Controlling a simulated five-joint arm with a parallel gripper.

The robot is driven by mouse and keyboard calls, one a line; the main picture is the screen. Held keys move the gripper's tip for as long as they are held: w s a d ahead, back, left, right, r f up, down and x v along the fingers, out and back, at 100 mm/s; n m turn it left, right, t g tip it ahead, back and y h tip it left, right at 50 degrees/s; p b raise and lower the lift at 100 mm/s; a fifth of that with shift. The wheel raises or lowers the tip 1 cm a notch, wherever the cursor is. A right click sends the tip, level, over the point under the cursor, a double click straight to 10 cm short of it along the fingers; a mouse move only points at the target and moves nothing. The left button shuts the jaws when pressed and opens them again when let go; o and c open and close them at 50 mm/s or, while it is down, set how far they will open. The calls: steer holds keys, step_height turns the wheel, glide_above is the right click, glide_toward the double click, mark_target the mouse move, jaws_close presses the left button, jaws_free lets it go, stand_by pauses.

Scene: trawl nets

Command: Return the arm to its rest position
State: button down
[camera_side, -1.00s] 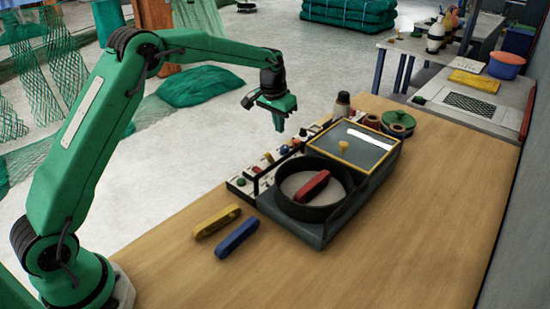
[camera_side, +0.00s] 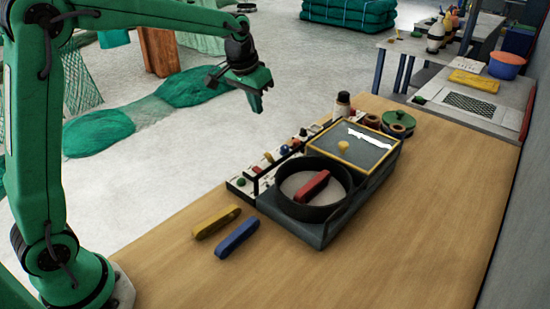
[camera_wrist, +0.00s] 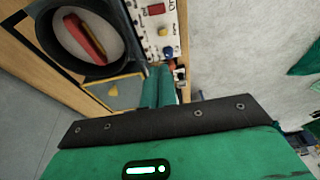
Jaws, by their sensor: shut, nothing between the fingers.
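My gripper (camera_side: 256,102) hangs in the air behind the far left edge of the wooden table, above the grey floor. It is shut and empty. In the wrist view the green fingers (camera_wrist: 158,86) lie side by side. A dark tray (camera_side: 318,238) on the table bears a round black pan (camera_side: 311,215) with a red net needle (camera_side: 312,186) lying in it. A yellow needle (camera_side: 216,222) and a blue needle (camera_side: 237,238) lie on the bare wood in front of the tray.
A white rack with coloured knobs (camera_side: 268,160) runs along the table's far edge. Green spools (camera_side: 398,124) stand behind the tray. Green nets (camera_side: 98,132) lie on the floor. The table's front and right (camera_side: 430,230) are clear.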

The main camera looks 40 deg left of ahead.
steer(key=s+r+t, duration=0.1)
steer(key=s+r, duration=0.2)
steer(key=s, duration=0.4)
steer(key=s+r, duration=0.2)
steer(key=s, duration=0.5)
steer(key=s+d+f+t, duration=0.1)
steer(key=s+f, duration=0.2)
steer(key=s, duration=1.1)
steer(key=shift+s+d+f, duration=0.2)
steer(key=shift+s+d, duration=0.05)
steer(key=shift+s, duration=0.05)
